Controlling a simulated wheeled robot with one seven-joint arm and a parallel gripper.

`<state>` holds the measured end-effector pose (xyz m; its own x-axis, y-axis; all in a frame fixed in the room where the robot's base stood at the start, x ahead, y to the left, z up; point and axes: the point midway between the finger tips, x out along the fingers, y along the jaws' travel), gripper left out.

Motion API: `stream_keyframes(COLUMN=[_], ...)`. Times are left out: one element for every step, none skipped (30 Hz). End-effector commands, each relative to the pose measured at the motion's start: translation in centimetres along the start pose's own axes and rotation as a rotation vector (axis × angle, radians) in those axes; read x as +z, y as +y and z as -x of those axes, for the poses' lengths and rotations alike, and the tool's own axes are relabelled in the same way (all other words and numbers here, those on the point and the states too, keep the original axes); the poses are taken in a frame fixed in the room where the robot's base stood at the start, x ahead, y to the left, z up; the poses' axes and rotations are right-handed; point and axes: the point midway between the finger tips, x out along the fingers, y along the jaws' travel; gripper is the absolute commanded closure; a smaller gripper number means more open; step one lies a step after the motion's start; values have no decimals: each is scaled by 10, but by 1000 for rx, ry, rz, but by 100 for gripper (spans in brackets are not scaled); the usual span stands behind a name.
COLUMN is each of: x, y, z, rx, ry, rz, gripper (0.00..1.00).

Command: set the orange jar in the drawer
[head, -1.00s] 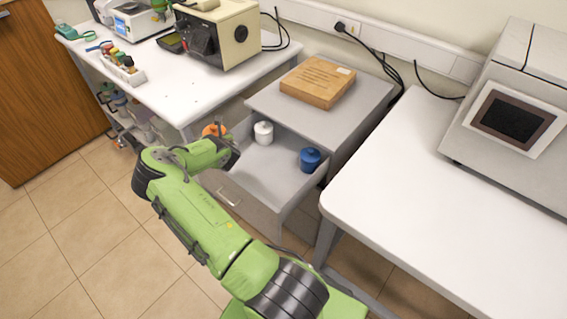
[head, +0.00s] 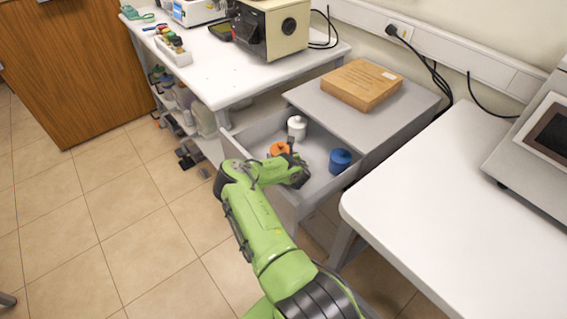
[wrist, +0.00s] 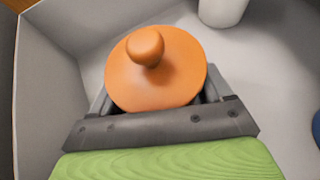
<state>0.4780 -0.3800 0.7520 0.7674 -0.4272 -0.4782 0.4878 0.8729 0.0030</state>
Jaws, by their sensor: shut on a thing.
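The orange jar (head: 280,148) has a round lid with a knob. In the wrist view the jar (wrist: 158,75) sits between the jaws of my gripper (wrist: 160,108), which is shut on it. In the head view my gripper (head: 291,158) is over the open drawer (head: 318,157), and the jar is within the drawer's outline. I cannot tell whether the jar's base touches the drawer floor. My gripper and arm partly hide the jar and the drawer's front.
A white jar (head: 297,127) stands at the drawer's back and a blue jar (head: 340,160) at its right. A wooden box (head: 361,85) lies on the cabinet top (head: 372,118). A white table (head: 460,190) is close on the right; a white bench (head: 200,65) stands at the left.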

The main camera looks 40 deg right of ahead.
Motion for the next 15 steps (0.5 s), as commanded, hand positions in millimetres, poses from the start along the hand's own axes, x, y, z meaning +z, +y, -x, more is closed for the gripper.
stream_keyframes(x=[-12,-15,-15,-14,-13,-13,-13,-13,-13,-14,-15,-15,-15,-15,-15], y=[-1,0,0,0,0,0,0,0,0,0,0,0,0,0,0], z=[-7,-8,-8,-8,-8,-7,-7,-7,-7,-8,-8,-8,-8,-8,-8], rx=[0,0,0,0,0,0,0,0,0,0,0,-1,-1,-1,-1], ry=[0,0,-1,-1,-1,-1,0,0,0,0,0,1,1,1,1], rz=[-2,-2,0,0,1,1,1,1,1,1,1,1,1,1,1], gripper=[52,52,52,52,52,52,52,52,52,52,52,18,13,9,3])
